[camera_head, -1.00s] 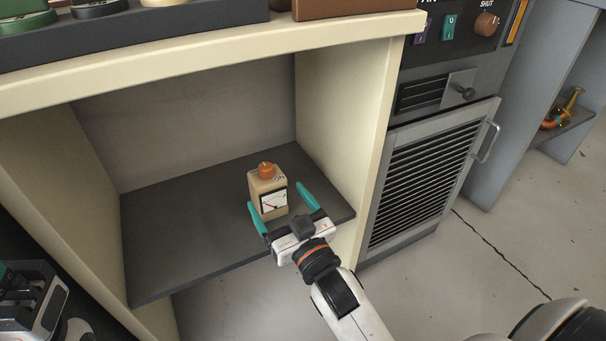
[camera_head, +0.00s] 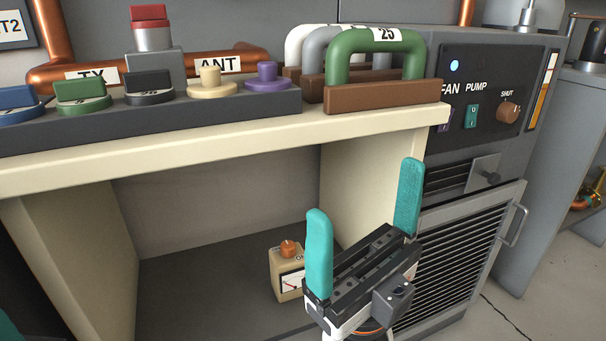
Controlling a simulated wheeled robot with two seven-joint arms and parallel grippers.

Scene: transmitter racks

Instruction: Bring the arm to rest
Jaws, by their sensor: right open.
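My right gripper (camera_head: 365,190) is raised in front of the cabinet opening, with its two teal fingers pointing up and spread wide. It is open, with nothing between the fingers. A small tan meter box (camera_head: 279,267) with an orange knob on top and a dial face stands upright on the dark shelf (camera_head: 190,285), behind and left of the gripper. The gripper hides part of the meter's right side. Only a teal piece of my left gripper (camera_head: 8,327) shows at the bottom left corner, so its jaws cannot be judged.
The cream counter edge (camera_head: 200,158) runs above the shelf. On it are a dark strip with several coloured knobs (camera_head: 150,95) and arched handles, one green (camera_head: 380,50) marked 25. To the right are a FAN/PUMP panel (camera_head: 488,90) and a louvred door (camera_head: 455,260) standing near my gripper.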

